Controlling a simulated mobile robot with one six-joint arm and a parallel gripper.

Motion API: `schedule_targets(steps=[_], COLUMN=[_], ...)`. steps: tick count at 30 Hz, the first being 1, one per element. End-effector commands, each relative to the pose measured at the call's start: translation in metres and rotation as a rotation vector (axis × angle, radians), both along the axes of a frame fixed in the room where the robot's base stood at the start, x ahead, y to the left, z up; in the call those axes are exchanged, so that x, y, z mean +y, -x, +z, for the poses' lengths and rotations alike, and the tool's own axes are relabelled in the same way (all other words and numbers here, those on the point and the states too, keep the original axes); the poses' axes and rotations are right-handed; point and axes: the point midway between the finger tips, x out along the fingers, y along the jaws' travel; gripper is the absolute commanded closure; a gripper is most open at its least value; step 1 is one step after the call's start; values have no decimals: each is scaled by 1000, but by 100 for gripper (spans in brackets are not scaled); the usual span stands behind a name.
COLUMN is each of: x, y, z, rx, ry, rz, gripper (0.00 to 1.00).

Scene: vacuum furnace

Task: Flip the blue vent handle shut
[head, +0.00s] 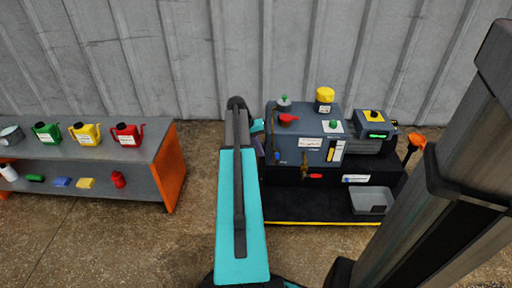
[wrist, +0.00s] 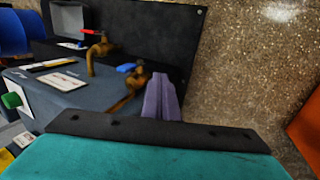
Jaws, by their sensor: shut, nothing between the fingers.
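The blue vent handle (wrist: 126,67) sits on a brass valve (wrist: 139,80) at the side of the dark grey machine, in the wrist view. In the head view the blue handle (head: 277,155) is a small spot at the machine's left front, just right of my arm. My gripper (wrist: 160,80) shows as two purple fingers closed together, empty. Its tips are just right of the brass valve and the blue handle in the wrist view; I cannot tell whether they touch. In the head view my arm hides most of the gripper.
A shelf (head: 165,150) with coloured cans is at left. Floor between them is clear.

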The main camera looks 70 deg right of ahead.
Motion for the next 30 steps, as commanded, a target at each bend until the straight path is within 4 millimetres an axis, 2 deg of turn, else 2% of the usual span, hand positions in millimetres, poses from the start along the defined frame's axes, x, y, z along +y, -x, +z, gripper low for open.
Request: schedule_targets(steps=[2, 6, 12, 30], x=[-2, -9, -15, -15], y=[5, 23, 38, 39], z=[-13, -10, -9, -7], rx=[0, -1, 0, -5], ry=[0, 2, 1, -2], rz=[-1, -1, -1, 2], gripper=[100, 100, 100, 100])
